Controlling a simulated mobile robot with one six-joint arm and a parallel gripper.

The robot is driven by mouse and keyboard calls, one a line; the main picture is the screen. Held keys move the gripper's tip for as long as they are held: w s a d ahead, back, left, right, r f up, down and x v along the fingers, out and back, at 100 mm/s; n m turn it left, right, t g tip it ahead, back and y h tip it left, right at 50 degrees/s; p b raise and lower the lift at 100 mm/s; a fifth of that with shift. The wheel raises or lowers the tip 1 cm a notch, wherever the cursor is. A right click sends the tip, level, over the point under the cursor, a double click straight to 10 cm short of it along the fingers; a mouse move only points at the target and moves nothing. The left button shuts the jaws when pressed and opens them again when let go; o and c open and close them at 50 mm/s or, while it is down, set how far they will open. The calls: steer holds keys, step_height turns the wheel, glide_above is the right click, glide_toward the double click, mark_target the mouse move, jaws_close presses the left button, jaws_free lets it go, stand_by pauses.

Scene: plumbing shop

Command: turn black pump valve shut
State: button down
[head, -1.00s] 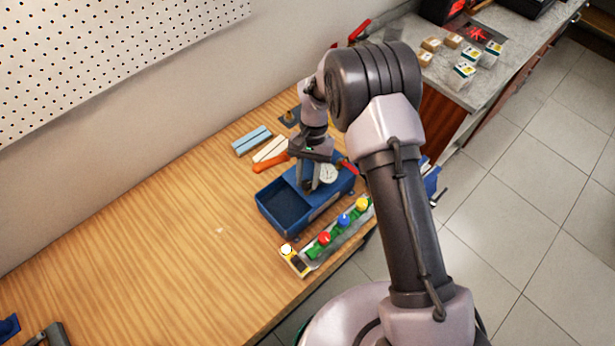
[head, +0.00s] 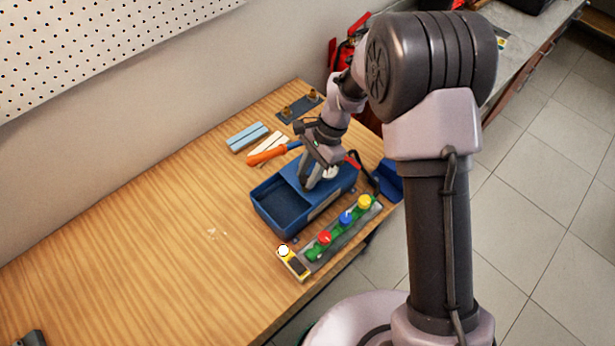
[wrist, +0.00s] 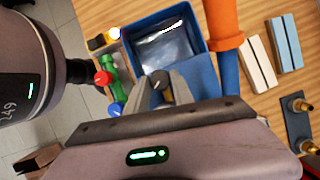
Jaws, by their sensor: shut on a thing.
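The blue test pump (head: 335,192) has an open water tank (head: 283,206) and sits on the wooden bench. It also shows in the wrist view (wrist: 203,72). My gripper (head: 306,186) is down on top of the pump, beside the tank. In the wrist view the small black pump valve (wrist: 160,77) lies between the fingertips of my gripper (wrist: 157,92), which are shut on it. A pale pointer mark shows on the valve. In the head view my fingers hide the valve. The pump's orange handle grip (head: 268,158) lies to the left of my wrist.
A manifold with red (head: 324,237), blue (head: 346,216) and yellow (head: 364,201) knobs stands along the front edge. A yellow device (head: 292,262) is at its left end. Pale and blue bars (head: 247,137) and a plate with brass fittings (head: 299,106) lie behind. The bench's left side is mostly clear.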

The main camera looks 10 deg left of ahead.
steer(key=m+t+b, duration=0.1)
steer(key=m+b, duration=0.1)
steer(key=m, duration=0.1)
steer(key=shift+s+f+m+y, duration=0.1)
steer(key=shift+m+y, duration=0.2)
steer(key=shift+y, duration=0.1)
steer(key=shift+s+d+m+t+b, duration=0.1)
steer(key=shift+m+t+b, duration=0.75)
steer(key=shift+m, duration=0.95)
steer(key=c, duration=1.1)
jaws_free()
steer(key=p+v, duration=0.4)
steer(key=v, duration=1.3)
steer(key=shift+d+r, duration=0.2)
steer(key=shift+d, duration=0.05)
